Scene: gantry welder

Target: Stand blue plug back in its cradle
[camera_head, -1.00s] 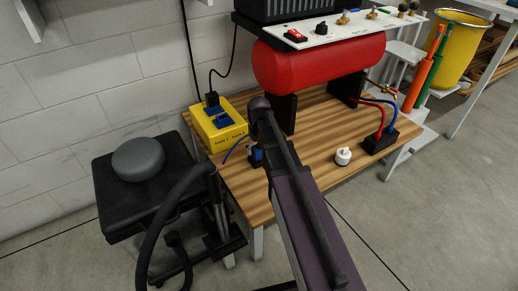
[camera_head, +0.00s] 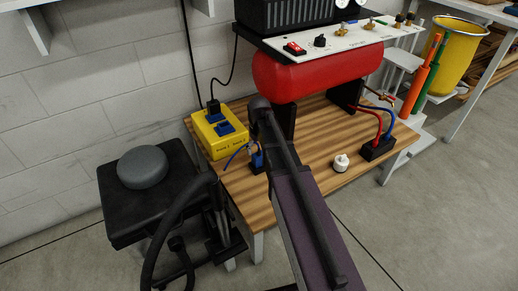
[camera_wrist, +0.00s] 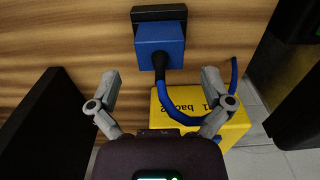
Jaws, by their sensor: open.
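The blue plug (camera_wrist: 160,42) is a blue block with a black cable boot, near the top centre of the wrist view. It is up against its black cradle (camera_wrist: 158,13); I cannot tell how fully it sits in it. A blue cable (camera_wrist: 190,122) curves from the boot to the right. My gripper (camera_wrist: 160,74) is open, its fingers apart on either side of the boot and cable, short of the plug's body and holding nothing. In the head view the plug (camera_head: 257,160) is partly hidden by my arm, and my fingers do not show clearly.
A yellow socket box (camera_head: 219,131) with blue sockets stands left of the plug on the wooden table (camera_head: 320,135). A red tank (camera_head: 318,72) rises behind. A white knob-like piece (camera_head: 341,162) and a black block with red and blue cables (camera_head: 378,149) stand right.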

